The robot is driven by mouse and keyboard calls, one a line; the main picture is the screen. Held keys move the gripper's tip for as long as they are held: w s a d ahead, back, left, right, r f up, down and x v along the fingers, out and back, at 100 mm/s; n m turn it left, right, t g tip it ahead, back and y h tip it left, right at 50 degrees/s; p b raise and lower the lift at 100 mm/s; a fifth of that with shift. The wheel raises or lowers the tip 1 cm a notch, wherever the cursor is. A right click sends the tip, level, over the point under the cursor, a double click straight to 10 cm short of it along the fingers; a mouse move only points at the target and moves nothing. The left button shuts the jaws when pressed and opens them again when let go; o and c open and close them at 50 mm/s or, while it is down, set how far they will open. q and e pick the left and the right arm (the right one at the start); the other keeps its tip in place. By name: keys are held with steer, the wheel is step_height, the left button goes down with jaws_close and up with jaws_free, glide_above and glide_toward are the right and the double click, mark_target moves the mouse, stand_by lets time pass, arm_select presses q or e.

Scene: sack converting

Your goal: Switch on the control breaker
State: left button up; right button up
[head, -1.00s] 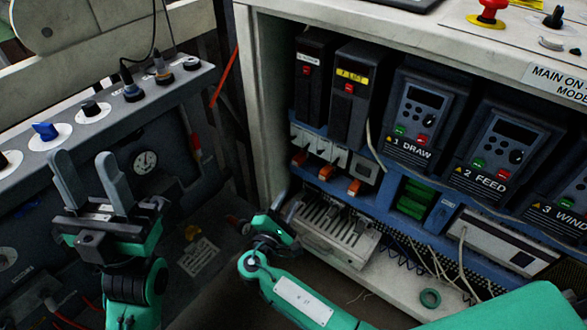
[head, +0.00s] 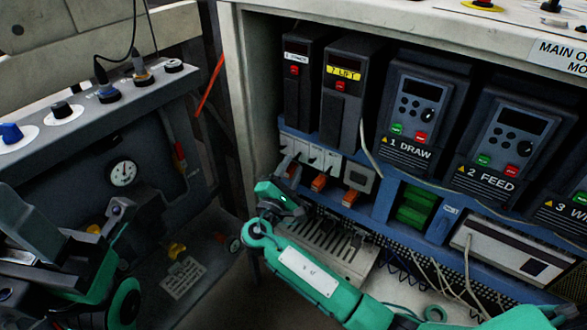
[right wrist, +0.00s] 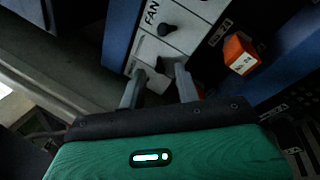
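A row of white breakers (head: 332,163) with dark toggles sits low in the cabinet, left of centre in the head view. In the right wrist view, one breaker reads FAN (right wrist: 186,35). The breaker beside it (right wrist: 148,50) has a dark toggle (right wrist: 162,66) near my fingertips; its label is not readable. My right gripper (head: 287,168) is at the left end of the row. In the right wrist view, its fingers (right wrist: 158,82) are apart, one on each side of that toggle, with nothing clamped. My left gripper (head: 28,228) is at the left edge, partly cut off, fingers seemingly apart.
Orange-fronted units (head: 320,183) sit just below and right of the breakers. A cable (head: 371,155) hangs near them. Drives labelled 1 DRAW (head: 408,150) and 2 FEED (head: 487,183) stand right. The cabinet's left wall (head: 250,110) is close to my right gripper. A grey knob panel (head: 110,135) stands left.

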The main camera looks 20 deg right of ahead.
steer(key=shift+x, duration=0.85)
steer(key=shift+c, duration=0.2)
jaws_close()
